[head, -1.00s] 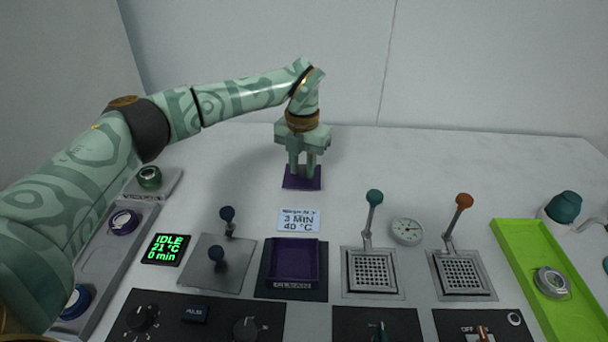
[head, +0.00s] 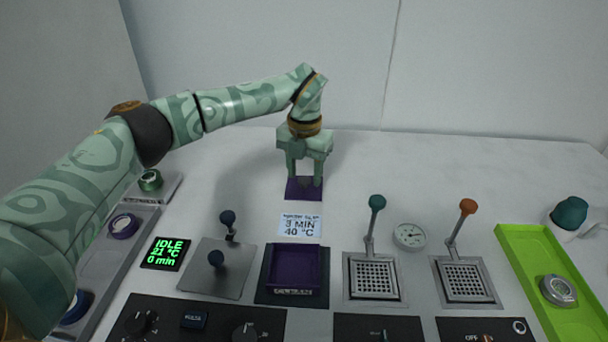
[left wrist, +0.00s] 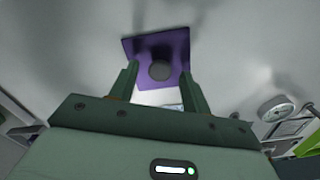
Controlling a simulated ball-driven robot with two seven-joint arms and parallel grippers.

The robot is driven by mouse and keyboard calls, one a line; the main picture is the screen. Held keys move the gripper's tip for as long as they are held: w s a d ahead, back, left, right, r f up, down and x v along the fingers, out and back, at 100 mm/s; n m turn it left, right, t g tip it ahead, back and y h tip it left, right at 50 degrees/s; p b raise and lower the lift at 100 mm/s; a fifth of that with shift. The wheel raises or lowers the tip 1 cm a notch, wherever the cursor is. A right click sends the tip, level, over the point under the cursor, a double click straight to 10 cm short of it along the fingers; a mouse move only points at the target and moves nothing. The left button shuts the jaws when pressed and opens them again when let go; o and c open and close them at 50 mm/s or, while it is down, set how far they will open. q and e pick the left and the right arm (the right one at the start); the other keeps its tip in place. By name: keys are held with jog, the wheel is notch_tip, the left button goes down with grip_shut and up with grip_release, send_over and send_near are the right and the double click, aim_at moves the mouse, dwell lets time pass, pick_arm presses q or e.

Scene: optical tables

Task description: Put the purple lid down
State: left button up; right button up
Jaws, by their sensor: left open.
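The purple lid (head: 304,195) lies flat on the white table behind the small display card. It also shows in the left wrist view (left wrist: 178,45), a purple square with a dark round knob at its middle. My left gripper (head: 304,182) points straight down over the lid. Its two fingers (left wrist: 162,88) are spread apart, one on each side of the knob, and are not touching it as far as I can see. The purple open box (head: 295,270) stands on a dark base nearer to me. My right gripper is not in view.
A card (head: 300,225) reading 3 MIN 40 °C stands between lid and box. Two levers, teal (head: 377,202) and orange (head: 468,207), rise to the right beside a round dial (head: 410,236). A green tray (head: 515,245) lies far right. The table behind the lid is clear.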

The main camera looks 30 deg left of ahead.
aim_at(304, 179)
pick_arm(q)
notch_tip(304, 179, up, 11)
jog(key=p, duration=0.3)
jog(key=shift+f, duration=0.15)
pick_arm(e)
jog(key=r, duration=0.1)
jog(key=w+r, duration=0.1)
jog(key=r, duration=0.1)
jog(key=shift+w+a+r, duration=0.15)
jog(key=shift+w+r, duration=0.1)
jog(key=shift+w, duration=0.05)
